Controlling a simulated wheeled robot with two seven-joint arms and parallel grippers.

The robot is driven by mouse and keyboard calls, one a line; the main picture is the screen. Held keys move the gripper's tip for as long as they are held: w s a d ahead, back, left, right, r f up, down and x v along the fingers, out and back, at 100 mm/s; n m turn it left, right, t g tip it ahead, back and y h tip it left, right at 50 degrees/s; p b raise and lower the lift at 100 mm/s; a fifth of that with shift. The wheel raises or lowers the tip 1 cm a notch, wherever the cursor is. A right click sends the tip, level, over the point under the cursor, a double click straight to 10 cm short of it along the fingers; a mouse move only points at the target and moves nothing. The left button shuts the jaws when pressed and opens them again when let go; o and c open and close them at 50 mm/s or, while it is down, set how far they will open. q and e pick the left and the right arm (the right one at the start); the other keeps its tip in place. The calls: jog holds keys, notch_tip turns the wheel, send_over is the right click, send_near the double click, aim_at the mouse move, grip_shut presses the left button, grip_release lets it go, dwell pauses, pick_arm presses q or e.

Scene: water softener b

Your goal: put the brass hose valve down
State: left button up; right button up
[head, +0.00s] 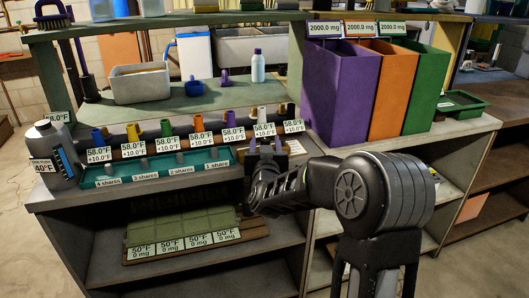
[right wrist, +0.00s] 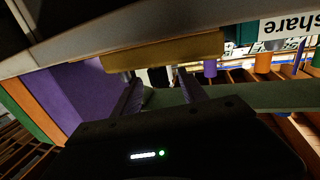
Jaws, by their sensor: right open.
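My right gripper (head: 265,147) is at the front edge of the bench, by the right end of the teal tray (head: 150,172). Its two fingers stand apart, and it also shows in the right wrist view (right wrist: 161,88). No held thing shows clearly between the fingers. A brass-coloured bar-like piece (right wrist: 165,50) lies just beyond the fingertips in the right wrist view; I cannot tell whether it is the brass hose valve. Several coloured valves stand in a row along a dark pipe, among them a yellow one (head: 98,137) and an orange one (head: 198,125). My left gripper is out of view.
A grey jug (head: 53,155) stands at the bench's left end. Tall purple (head: 338,95), orange (head: 398,95) and green (head: 426,92) bins stand at the right. Green slabs (head: 185,222) lie on the shelf below.

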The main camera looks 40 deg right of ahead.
jog(key=shift+x, duration=0.8)
grip_shut()
jog(key=shift+r, duration=0.1)
dwell(0.5)
